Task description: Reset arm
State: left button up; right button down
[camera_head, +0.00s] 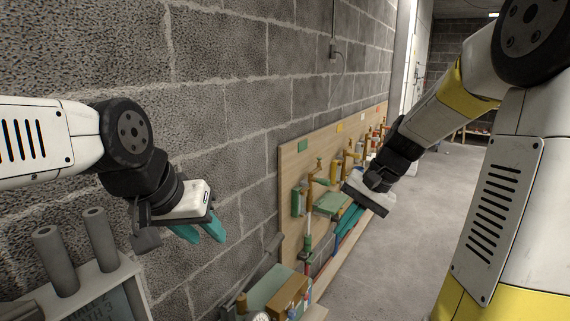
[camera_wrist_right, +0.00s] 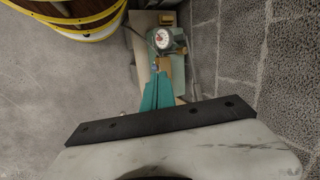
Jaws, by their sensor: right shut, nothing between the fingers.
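My left gripper (camera_head: 205,231) hangs at the left in the head view, in front of the block wall. Its two teal fingers point down and stand apart, with nothing seen between them. My right gripper (camera_head: 343,222) is out in front of the wooden board, its teal fingers together and pointing down. In the right wrist view its fingers (camera_wrist_right: 159,88) are shut and empty, with a green device with a round white gauge (camera_wrist_right: 161,38) beyond them.
A wooden board (camera_head: 290,165) with pipes and valves stands along the block wall (camera_head: 225,70). A grey rack (camera_head: 125,285) with upright grey tubes (camera_head: 56,262) is at lower left. Floor (camera_head: 400,235) is open to the right.

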jog(key=s+r+n+t+h, duration=0.3)
jog(key=s+r+n+t, duration=0.2)
jog(key=s, duration=0.9)
notch_tip(320, 180, up, 3)
jog(key=shift+d+r, duration=0.1)
jog(key=shift+d, duration=0.15)
jog(key=shift+a+n, duration=0.15)
jog(key=shift+n, duration=0.15)
